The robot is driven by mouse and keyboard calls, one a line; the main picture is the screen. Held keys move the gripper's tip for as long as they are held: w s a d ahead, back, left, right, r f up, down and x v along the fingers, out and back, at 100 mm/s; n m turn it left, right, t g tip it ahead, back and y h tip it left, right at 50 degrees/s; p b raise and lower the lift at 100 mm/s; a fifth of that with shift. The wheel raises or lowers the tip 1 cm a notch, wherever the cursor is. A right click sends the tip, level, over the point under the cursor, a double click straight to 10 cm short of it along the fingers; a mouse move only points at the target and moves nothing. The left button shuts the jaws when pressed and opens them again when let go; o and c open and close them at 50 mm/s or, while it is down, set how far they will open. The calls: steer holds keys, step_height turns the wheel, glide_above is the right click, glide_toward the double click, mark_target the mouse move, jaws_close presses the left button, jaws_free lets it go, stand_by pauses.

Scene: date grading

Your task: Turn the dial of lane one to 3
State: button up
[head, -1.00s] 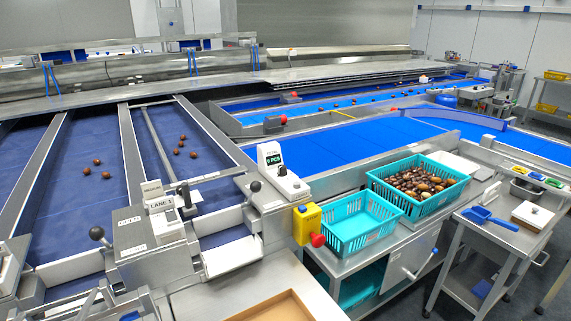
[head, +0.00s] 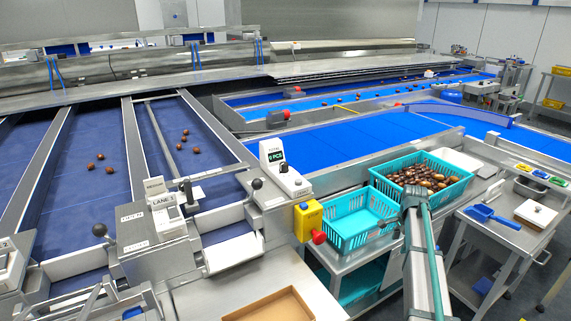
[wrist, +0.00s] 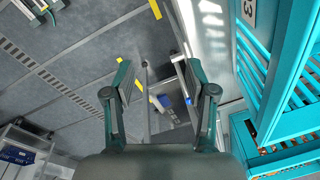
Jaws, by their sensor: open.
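The LANE 1 sign (head: 165,203) stands on a grey metal box (head: 150,232) at the front of the left lanes in the head view. To its right, a white unit (head: 287,182) carries a small dark knob (head: 283,168) and a lit counter display (head: 275,155). The knob's setting is too small to read, and I cannot tell which lane it belongs to. My gripper (wrist: 158,80) is open and empty in the wrist view, above the floor and beside a teal crate (wrist: 275,75). No dial shows in the wrist view.
An empty teal basket (head: 345,235) and a basket full of dates (head: 375,183) stand right of the yellow box with a red button (head: 318,237). Levers with black balls (head: 257,184) flank the lane front. A brown tray (head: 285,305) lies at the front. A steel cart (head: 490,235) stands right.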

steer(key=w+r, duration=0.4)
steer(key=r, duration=0.3)
steer(key=n+g+p, duration=0.1)
steer(key=n+p, duration=0.6)
steer(key=p, duration=0.1)
glide_toward(284, 163)
steer(key=f+p, duration=0.1)
steer(key=f, duration=0.3)
steer(key=f+p, duration=0.2)
steer(key=f, duration=0.3)
steer(key=shift+w+d, duration=0.1)
steer(key=shift+d, duration=0.1)
jaws_close()
